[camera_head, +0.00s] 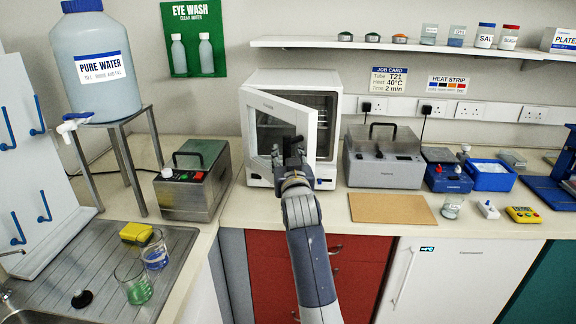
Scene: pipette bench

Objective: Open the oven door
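The white oven (326,100) stands at the back of the bench against the wall. Its door (257,133) is swung partly open, hinged on the left, with a window in it. Wire shelves show in the open interior (320,108). My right gripper (293,148) is at the free right edge of the door, in front of the oven opening. The dark fingers overlap the door edge in the view. I cannot tell whether they touch it or are shut. My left gripper is not in view.
A green-sided metal bath (194,178) stands left of the oven and a grey heater box (383,158) stands right of it. A brown board (391,209) lies at the front of the bench. A sink drainer (75,280) with beakers is at left. A shelf (400,44) runs above.

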